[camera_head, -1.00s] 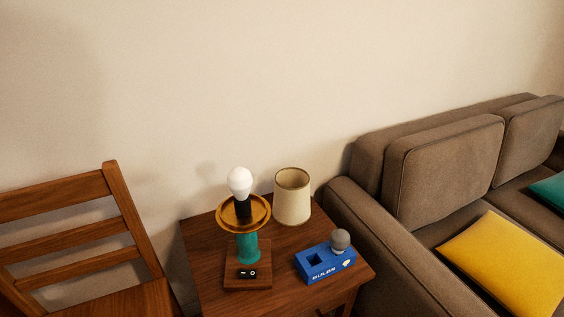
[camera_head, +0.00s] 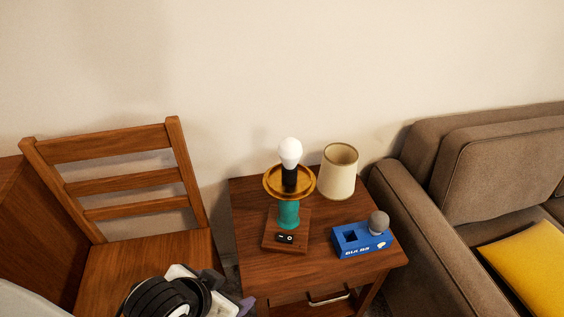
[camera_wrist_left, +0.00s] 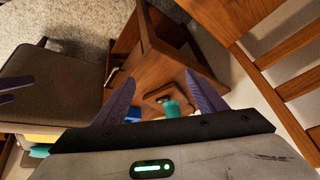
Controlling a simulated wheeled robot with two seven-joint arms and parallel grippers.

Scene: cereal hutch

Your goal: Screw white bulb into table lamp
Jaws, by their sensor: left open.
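The white bulb (camera_head: 290,152) stands upright on the black socket (camera_head: 290,177) of the table lamp. I cannot tell how far it is threaded in. The lamp has a gold dish (camera_head: 270,190), a teal stem (camera_head: 288,214) and a wooden base with a switch (camera_head: 285,238). My left gripper (camera_head: 229,293) is low in front of the table, left of the lamp, apart from it. In the left wrist view its fingers (camera_wrist_left: 160,95) are spread and empty, with the teal stem (camera_wrist_left: 172,108) showing between them. Purple finger-like tips at that view's left edge may be my right gripper (camera_wrist_left: 14,90).
A cream lampshade (camera_head: 338,172) stands behind the lamp to the right. A blue bulb box (camera_head: 350,240) holds a grey bulb (camera_head: 379,222) and has an empty square hole. A wooden chair (camera_head: 130,180) is on the left, a brown sofa (camera_head: 490,170) on the right.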

